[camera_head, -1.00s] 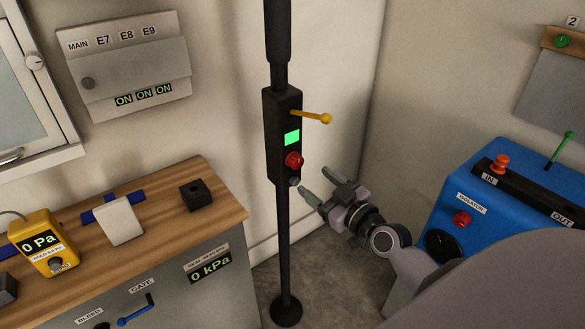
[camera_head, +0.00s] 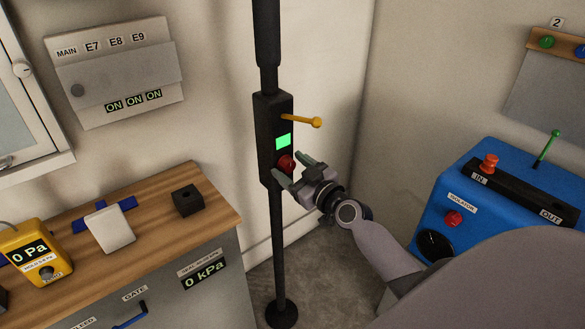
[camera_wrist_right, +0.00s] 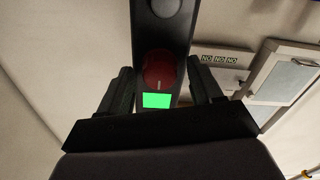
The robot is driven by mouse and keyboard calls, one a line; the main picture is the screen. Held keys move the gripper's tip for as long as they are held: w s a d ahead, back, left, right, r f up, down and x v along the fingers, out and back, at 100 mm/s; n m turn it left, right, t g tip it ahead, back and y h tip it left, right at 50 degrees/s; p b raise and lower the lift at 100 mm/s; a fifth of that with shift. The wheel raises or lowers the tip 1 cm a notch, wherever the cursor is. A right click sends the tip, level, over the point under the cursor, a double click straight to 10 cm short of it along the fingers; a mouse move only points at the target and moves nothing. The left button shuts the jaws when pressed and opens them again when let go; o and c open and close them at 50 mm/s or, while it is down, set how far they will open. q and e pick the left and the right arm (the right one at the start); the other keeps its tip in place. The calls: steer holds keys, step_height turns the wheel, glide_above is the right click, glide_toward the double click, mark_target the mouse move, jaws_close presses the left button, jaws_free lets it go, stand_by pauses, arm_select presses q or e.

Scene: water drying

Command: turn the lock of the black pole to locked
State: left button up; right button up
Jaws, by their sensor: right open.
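The black pole (camera_head: 278,240) stands upright on the floor near the corner, with a black box (camera_head: 270,135) on it. The box carries a yellow lever (camera_head: 302,120) pointing right, a lit green display (camera_head: 284,141) and a red knob (camera_head: 286,163). My right gripper (camera_head: 293,169) is open in front of the box, at the red knob's height. In the right wrist view the red knob (camera_wrist_right: 158,70) lies ahead between the open fingers, with a light mark on it, and the green display (camera_wrist_right: 157,100) is beside it. Contact cannot be told. My left gripper is not in view.
A wooden-topped bench (camera_head: 150,215) with a yellow gauge (camera_head: 38,253) and a small black block (camera_head: 187,200) stands at left. A blue machine (camera_head: 490,200) stands at right. A grey panel (camera_head: 118,75) hangs on the wall. Floor around the pole is clear.

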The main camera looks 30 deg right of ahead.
steer(key=c, duration=1.1)
steer(key=shift+o, duration=0.2)
